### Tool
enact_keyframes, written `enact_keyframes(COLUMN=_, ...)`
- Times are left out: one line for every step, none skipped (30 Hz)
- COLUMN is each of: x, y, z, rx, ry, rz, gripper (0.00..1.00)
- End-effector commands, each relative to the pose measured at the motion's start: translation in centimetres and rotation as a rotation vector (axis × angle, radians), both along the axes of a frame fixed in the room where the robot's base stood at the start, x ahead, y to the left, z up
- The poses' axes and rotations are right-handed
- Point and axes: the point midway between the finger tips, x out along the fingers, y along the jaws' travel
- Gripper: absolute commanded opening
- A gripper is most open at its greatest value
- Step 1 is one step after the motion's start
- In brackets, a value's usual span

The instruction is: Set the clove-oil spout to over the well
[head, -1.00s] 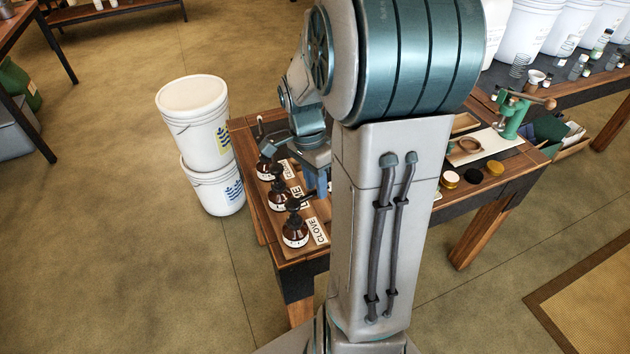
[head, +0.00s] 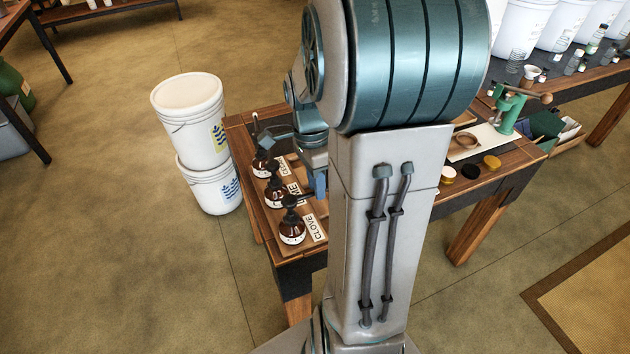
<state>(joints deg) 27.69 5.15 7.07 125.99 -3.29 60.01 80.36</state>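The clove-oil bottle (head: 292,232) is a brown pump bottle with a dark pump head, nearest the front of a row on the wooden table. A white card (head: 314,228) reading CLOVE lies to its right. Its dark spout (head: 299,199) appears to point to the right and slightly away. My gripper (head: 319,184) hangs just beyond and right of the clove pump, partly hidden behind my arm. I cannot make out its fingertips, or whether it touches the pump. I cannot pick out a well; my arm covers the table's middle.
Two more brown pump bottles stand behind the clove one, the middle bottle (head: 275,194) and the far bottle (head: 263,165), with cards beside them. Stacked white buckets (head: 190,120) stand left of the table. A green press (head: 508,110) and several small jars occupy the table's right side.

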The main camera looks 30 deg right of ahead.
Motion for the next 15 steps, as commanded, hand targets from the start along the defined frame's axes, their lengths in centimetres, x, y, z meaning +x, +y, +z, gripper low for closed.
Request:
enact_keyframes(x=0.0, y=0.0, z=0.0, rx=0.000, ry=0.000, rz=0.000, gripper=0.31)
enact_keyframes(x=0.0, y=0.0, z=0.0, rx=0.000, ry=0.000, rz=0.000, gripper=0.31)
enact_keyframes(x=0.0, y=0.0, z=0.0, rx=0.000, ry=0.000, rz=0.001, gripper=0.31)
enact_keyframes(x=0.0, y=0.0, z=0.0, rx=0.000, ry=0.000, rz=0.001, gripper=0.31)
enact_keyframes(x=0.0, y=0.0, z=0.0, rx=0.000, ry=0.000, rz=0.001, gripper=0.31)
enact_keyframes(x=0.0, y=0.0, z=0.0, rx=-0.001, ry=0.000, rz=0.002, gripper=0.31)
enact_keyframes(x=0.0, y=0.0, z=0.0, rx=-0.001, ry=0.000, rz=0.002, gripper=0.31)
enact_keyframes(x=0.0, y=0.0, z=0.0, rx=-0.001, ry=0.000, rz=0.002, gripper=0.31)
enact_keyframes(x=0.0, y=0.0, z=0.1, rx=-0.001, ry=-0.001, rz=0.002, gripper=0.31)
enact_keyframes(x=0.1, y=0.0, z=0.2, rx=-0.001, ry=-0.001, rz=0.002, gripper=0.31)
enact_keyframes(x=0.1, y=0.0, z=0.4, rx=-0.001, ry=-0.002, rz=0.002, gripper=0.31)
enact_keyframes(x=0.2, y=0.0, z=0.8, rx=-0.002, ry=-0.003, rz=0.002, gripper=0.31)
enact_keyframes(x=0.3, y=0.0, z=1.1, rx=-0.002, ry=-0.004, rz=0.002, gripper=0.31)
enact_keyframes(x=0.4, y=-0.1, z=1.6, rx=-0.002, ry=-0.004, rz=0.002, gripper=0.31)
enact_keyframes(x=0.6, y=-0.1, z=2.3, rx=-0.002, ry=-0.006, rz=0.002, gripper=0.31)
